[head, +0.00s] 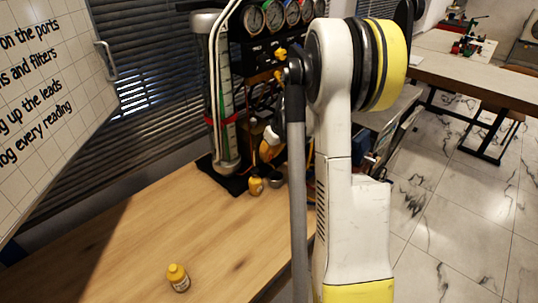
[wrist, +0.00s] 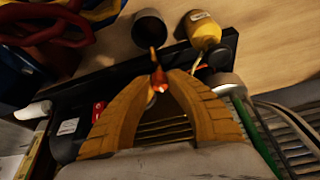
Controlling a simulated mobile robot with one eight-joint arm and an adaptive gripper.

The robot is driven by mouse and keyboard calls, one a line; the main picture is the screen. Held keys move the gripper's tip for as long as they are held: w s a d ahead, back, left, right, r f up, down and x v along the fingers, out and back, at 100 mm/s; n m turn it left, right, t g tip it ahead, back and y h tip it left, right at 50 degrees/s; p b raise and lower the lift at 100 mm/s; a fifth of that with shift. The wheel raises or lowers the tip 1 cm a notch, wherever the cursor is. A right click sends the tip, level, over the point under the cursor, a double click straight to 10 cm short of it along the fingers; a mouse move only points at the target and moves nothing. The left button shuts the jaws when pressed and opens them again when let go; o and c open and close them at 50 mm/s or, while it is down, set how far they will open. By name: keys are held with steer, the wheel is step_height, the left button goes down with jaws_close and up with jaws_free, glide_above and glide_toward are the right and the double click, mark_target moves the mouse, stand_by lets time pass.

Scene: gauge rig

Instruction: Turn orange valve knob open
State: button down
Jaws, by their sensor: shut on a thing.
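In the wrist view, the two ridged tan fingers of my gripper (wrist: 160,74) curve in toward each other. Their tips are closed around a small orange valve knob (wrist: 158,83), which shows between them with a bright red-orange spot. How far the knob is turned cannot be told. In the head view, the gauge rig (head: 222,100) stands at the back of the table, with round dials (head: 275,16) along its top. My gripper (head: 268,147) is low at the rig there, partly hidden by my arm, and the knob in its grip cannot be made out.
A yellow bottle (wrist: 203,30) and a dark cup (wrist: 150,27) stand close to the fingertips.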

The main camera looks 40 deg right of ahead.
steer(key=c, duration=1.6)
jaws_free()
steer(key=shift+o, duration=0.2)
steer(key=v, duration=1.2)
steer(key=shift+w, duration=0.1)
steer(key=s+a+r, duration=0.3)
steer(key=a, duration=0.8)
steer(key=s+a+r, duration=0.2)
steer(key=a, duration=0.8)
steer(key=s+a+f+t, duration=0.2)
steer(key=s+a, duration=0.8)
steer(key=a, duration=0.3)
steer(key=shift+s+f+n+t, duration=0.2)
steer(key=shift+s+n+t, duration=0.1)
steer(key=shift+s+n, duration=0.1)
